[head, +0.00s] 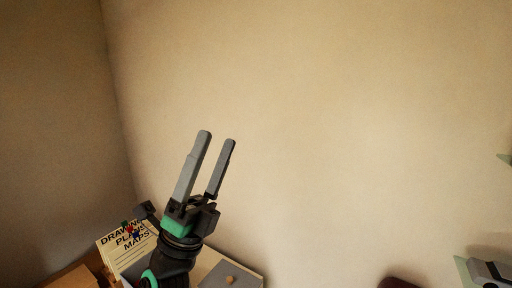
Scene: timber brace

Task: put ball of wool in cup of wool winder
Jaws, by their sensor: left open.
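My left gripper (217,138) is raised in front of the bare wall in the head view. Its two grey fingers point up and stand apart, with nothing between them. I cannot make out the ball of wool or the wool winder and its cup. My right gripper is not in view.
A box or pad (115,250) lettered about drawings, plans and maps stands at the lower left, with small coloured pieces on it. A small tan piece (229,280) lies on a grey surface (248,278). A dark red object (398,283) and a grey-black object (490,270) show at the lower right.

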